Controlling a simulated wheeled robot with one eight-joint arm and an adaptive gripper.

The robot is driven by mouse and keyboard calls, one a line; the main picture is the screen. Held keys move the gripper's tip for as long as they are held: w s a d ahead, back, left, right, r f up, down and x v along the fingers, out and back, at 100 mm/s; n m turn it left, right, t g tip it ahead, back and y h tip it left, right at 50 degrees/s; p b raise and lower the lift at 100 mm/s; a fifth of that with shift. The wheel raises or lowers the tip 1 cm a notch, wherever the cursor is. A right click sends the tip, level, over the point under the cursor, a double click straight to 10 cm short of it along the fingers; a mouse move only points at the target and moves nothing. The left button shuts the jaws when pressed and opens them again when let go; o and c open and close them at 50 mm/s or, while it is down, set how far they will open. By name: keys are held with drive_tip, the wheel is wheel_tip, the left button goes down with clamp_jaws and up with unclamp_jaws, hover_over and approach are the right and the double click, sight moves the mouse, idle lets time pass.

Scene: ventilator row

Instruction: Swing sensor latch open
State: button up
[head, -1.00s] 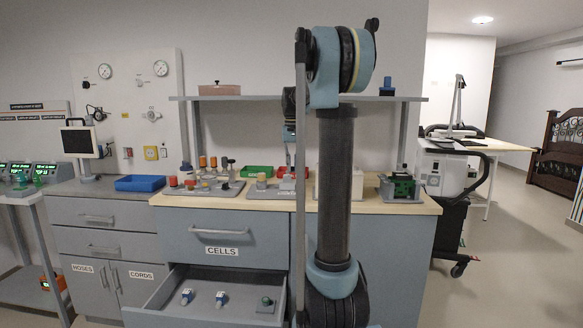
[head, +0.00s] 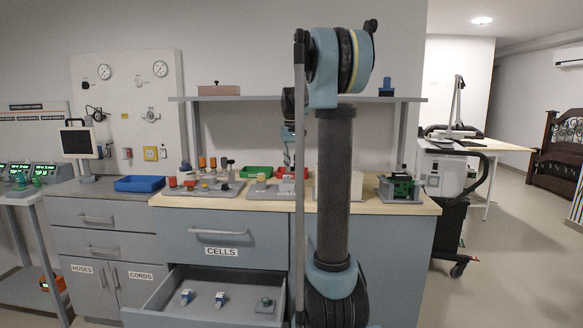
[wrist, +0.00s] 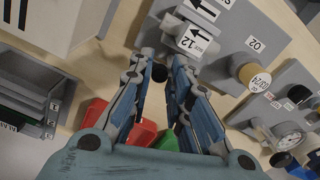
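My gripper (wrist: 160,72) reaches in from the bottom of the wrist view, its two fingers apart with a gap between the tips. A small dark knob (wrist: 159,73) shows in that gap; contact with the fingers cannot be told. I cannot tell which part is the sensor latch. In the head view my gripper (head: 289,158) is small, pointing down over the bench, partly hidden by my arm.
A plate with a yellow-ringed knob (wrist: 254,77) lies right of the fingers. Red (wrist: 145,132) and green (wrist: 166,141) bins sit beneath them.

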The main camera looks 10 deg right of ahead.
drive_tip(key=shift+o, duration=0.5)
drive_tip(key=shift+r, duration=3.7)
drive_tip(key=s+a+f+t, duration=0.1)
drive_tip(key=s+f, duration=1.4)
drive_tip(key=s, duration=0.4)
drive_tip(key=s+a+f+t, duration=0.1)
drive_tip(key=s+f, duration=1.4)
drive_tip(key=s, duration=0.5)
drive_tip(key=shift+f, duration=0.2)
